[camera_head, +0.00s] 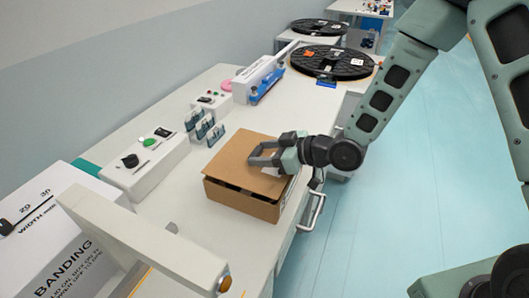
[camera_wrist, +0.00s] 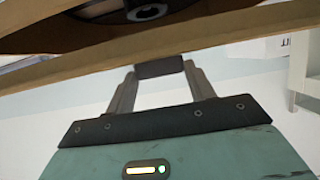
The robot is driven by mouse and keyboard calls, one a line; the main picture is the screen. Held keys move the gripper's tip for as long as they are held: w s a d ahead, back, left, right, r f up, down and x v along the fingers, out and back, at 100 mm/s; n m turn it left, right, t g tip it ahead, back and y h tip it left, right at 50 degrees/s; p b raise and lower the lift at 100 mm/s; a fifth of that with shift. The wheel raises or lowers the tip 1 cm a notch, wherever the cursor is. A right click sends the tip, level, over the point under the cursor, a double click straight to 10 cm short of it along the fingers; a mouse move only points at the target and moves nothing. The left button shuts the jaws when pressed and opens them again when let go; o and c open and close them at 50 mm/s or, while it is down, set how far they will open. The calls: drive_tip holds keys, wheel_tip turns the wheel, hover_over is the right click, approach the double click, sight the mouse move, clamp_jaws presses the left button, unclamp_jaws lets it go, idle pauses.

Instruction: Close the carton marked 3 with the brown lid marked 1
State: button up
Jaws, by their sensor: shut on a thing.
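The brown carton (camera_head: 238,202) stands on the white bench, with a flat brown lid (camera_head: 235,160) over its top. A dark gap shows between the lid and the carton's near walls, so the lid is not flush. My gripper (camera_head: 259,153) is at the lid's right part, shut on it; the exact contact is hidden. In the wrist view my gripper's fingers (camera_wrist: 160,68) come together below brown cardboard edges. Behind those edges lies a dark round thing with a pale ring (camera_wrist: 148,12). No number marks are readable on lid or carton.
A white control box (camera_head: 145,163) and small blue-grey holders (camera_head: 207,128) stand behind the carton. Black reels (camera_head: 332,61) lie at the far end. A white banding machine (camera_head: 60,240) with a raised bar (camera_head: 140,240) is at the near left.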

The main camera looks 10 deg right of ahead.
drive_tip(key=shift+f+b, duration=1)
drive_tip(key=shift+f, duration=0.2)
drive_tip(key=o, duration=1.1)
drive_tip(key=shift+c, duration=0.2)
drive_tip(key=p+v, duration=0.8)
drive_tip(key=v, duration=0.9)
drive_tip(key=shift+r, duration=0.2)
drive_tip(key=shift+d, duration=0.2)
drive_tip(key=shift+f, duration=0.1)
